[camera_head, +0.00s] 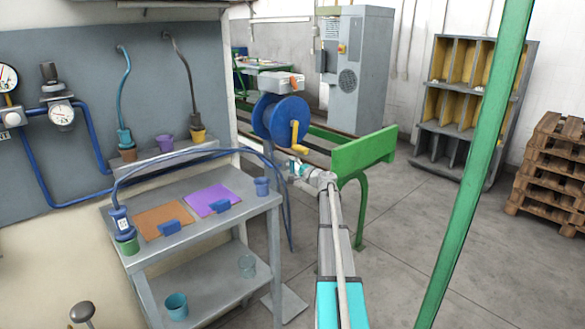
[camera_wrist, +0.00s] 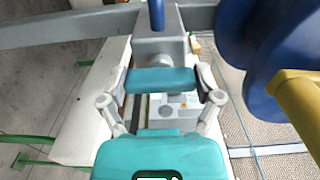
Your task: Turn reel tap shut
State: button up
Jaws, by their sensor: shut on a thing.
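In the wrist view, a teal bar (camera_wrist: 160,80), which looks like the reel tap's handle, lies crosswise in front of a grey body (camera_wrist: 160,45) with a blue pipe or hose end above it. My gripper (camera_wrist: 160,97) has its two grey fingers at the bar's two ends, shut on it. In the head view, my gripper (camera_head: 300,168) is just below the blue reel (camera_head: 268,115) with its yellow crank (camera_head: 296,132). The tap is mostly hidden or too small there. The reel and crank also show at the right of the wrist view.
A grey workbench (camera_head: 150,262) with an orange mat, a purple mat and small cups stands left of my arm. A blue hose arches over it near the reel. A green beam (camera_head: 365,152) stands behind my wrist, and a green post (camera_head: 480,165) rises at right.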

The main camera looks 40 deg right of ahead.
jog(key=o, duration=0.9)
jog(key=shift+w, duration=0.1)
jog(key=s, duration=0.8)
jog(key=s+d, duration=0.1)
jog(key=s, duration=0.3)
jog(key=shift+s, duration=0.1)
